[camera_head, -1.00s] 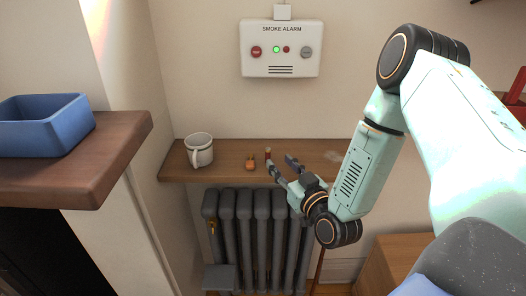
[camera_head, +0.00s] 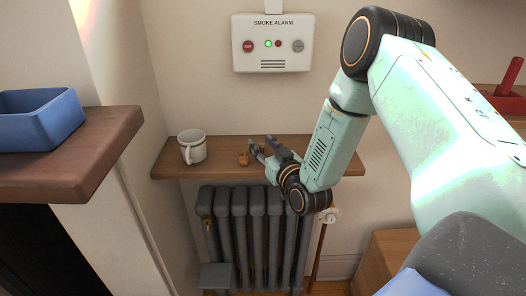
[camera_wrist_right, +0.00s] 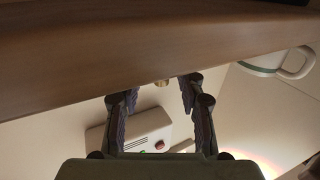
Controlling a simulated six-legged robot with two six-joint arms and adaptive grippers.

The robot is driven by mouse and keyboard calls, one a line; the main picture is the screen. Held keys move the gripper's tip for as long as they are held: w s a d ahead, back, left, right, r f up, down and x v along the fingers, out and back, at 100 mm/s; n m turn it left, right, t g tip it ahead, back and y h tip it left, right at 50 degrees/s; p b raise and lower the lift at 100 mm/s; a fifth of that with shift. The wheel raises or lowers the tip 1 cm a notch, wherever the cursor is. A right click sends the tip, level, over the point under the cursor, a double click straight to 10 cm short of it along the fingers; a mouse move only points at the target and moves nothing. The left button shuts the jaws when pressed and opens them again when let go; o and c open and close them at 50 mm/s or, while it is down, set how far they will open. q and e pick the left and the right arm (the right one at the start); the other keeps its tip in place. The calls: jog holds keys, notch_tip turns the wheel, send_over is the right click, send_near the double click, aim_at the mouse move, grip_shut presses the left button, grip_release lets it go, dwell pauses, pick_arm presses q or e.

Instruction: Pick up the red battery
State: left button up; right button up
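My right gripper (camera_head: 261,145) reaches over the wooden wall shelf (camera_head: 218,167) with its two fingers apart. In the right wrist view, the open fingers (camera_wrist_right: 158,88) point toward the shelf edge. In the head view, the battery is not clearly visible now, as the fingers cover that spot. I cannot tell whether the fingers touch it. My left gripper is in neither view.
A white mug (camera_head: 192,147) stands farther left. The smoke alarm (camera_head: 272,44) hangs above, and a radiator (camera_head: 240,230) is below. A blue bin (camera_head: 38,120) sits on the left ledge.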

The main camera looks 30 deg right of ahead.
jog(key=shift+w+a+f, duration=0.1)
jog(key=shift+w+f, duration=0.05)
jog(key=shift+w, duration=0.15)
jog(key=c, duration=0.4)
jog(key=shift+s, duration=0.25)
grip_shut()
jog(key=shift+w, duration=0.1)
jog(key=shift+w, duration=0.1)
